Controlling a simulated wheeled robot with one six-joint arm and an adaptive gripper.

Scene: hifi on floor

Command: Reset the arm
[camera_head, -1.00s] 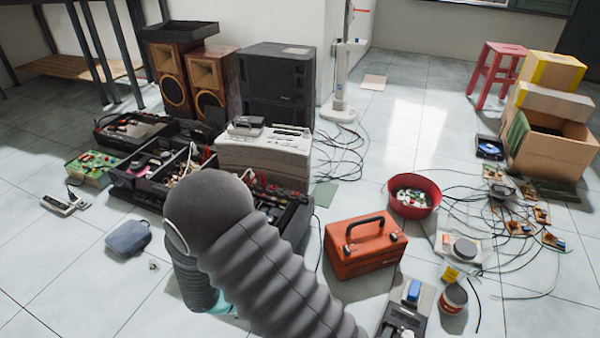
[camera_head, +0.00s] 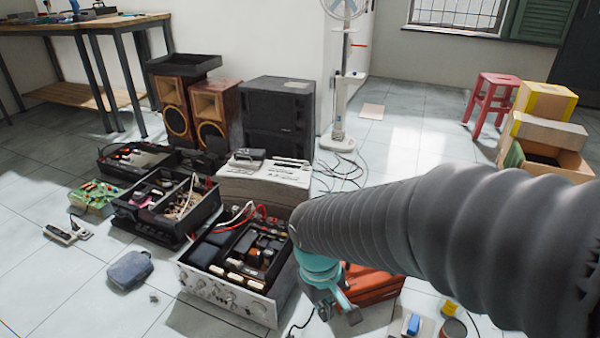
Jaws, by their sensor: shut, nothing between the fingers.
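My arm, in a grey ribbed sleeve, reaches in from the right edge of the head view and ends in a teal wrist. My gripper (camera_head: 338,306) hangs below the wrist, pointing down, shut and empty. It is in front of the orange-red toolbox (camera_head: 370,284), which the arm partly hides. I cannot tell whether the gripper touches anything. An opened silver hi-fi unit (camera_head: 228,298) with its inside parts showing sits just left of the gripper.
Opened black units (camera_head: 165,205), a grey pouch (camera_head: 130,270) and a green circuit board (camera_head: 93,197) lie left. Speakers (camera_head: 278,118) and a fan (camera_head: 340,80) stand behind. A red stool (camera_head: 490,105) and cardboard boxes (camera_head: 545,133) are back right. The floor at front left is mostly clear.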

